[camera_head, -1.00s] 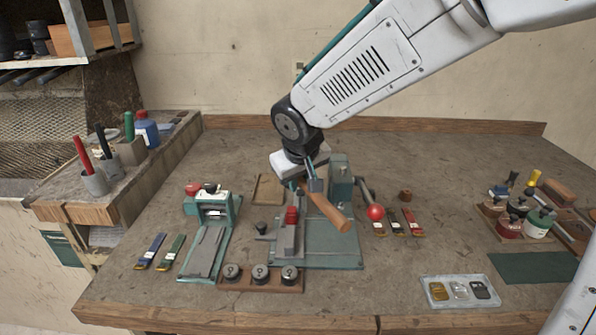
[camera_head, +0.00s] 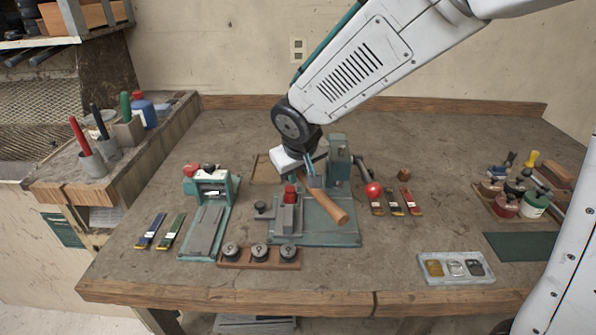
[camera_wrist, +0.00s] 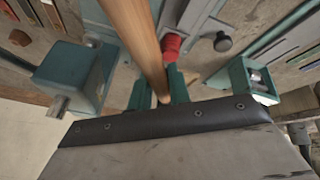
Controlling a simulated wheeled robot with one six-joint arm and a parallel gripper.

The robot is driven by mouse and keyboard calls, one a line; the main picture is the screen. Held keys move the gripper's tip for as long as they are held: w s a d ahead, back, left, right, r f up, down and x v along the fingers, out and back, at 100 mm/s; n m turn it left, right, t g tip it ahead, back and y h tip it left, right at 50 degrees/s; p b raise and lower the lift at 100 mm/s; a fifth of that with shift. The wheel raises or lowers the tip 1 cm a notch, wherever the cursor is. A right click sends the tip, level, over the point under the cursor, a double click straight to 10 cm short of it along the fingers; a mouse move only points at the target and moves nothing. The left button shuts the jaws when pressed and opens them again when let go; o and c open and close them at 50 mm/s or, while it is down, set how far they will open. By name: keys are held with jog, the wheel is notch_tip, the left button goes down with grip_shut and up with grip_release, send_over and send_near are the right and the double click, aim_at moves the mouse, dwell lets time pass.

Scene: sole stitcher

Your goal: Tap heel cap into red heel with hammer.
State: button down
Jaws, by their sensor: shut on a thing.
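My gripper (camera_head: 312,173) is shut on the hammer and holds it above the teal press base near the middle of the bench. The hammer's wooden handle (camera_head: 328,203) slants down to the right and also crosses the wrist view (camera_wrist: 143,40). I cannot clearly make out the hammer head. The red heel (camera_head: 290,192) stands at the grey fixture, left of the hammer and apart from it in the head view. It also shows right beside the handle in the wrist view (camera_wrist: 172,46). I cannot make out a heel cap on the heel.
A teal machine (camera_head: 208,212) stands at left, a wooden block with several dark knobs (camera_head: 259,257) in front. A teal post (camera_head: 339,160) and red-ball lever (camera_head: 373,189) are close right of my gripper. A tray of small metallic pieces (camera_head: 456,281) lies front right.

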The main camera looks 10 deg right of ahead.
jog(key=shift+f, duration=2.2)
jog(key=shift+s, duration=0.1)
jog(key=shift+r, duration=2.05)
notch_tip(320, 180, up, 5)
jog(key=shift+f, duration=0.1)
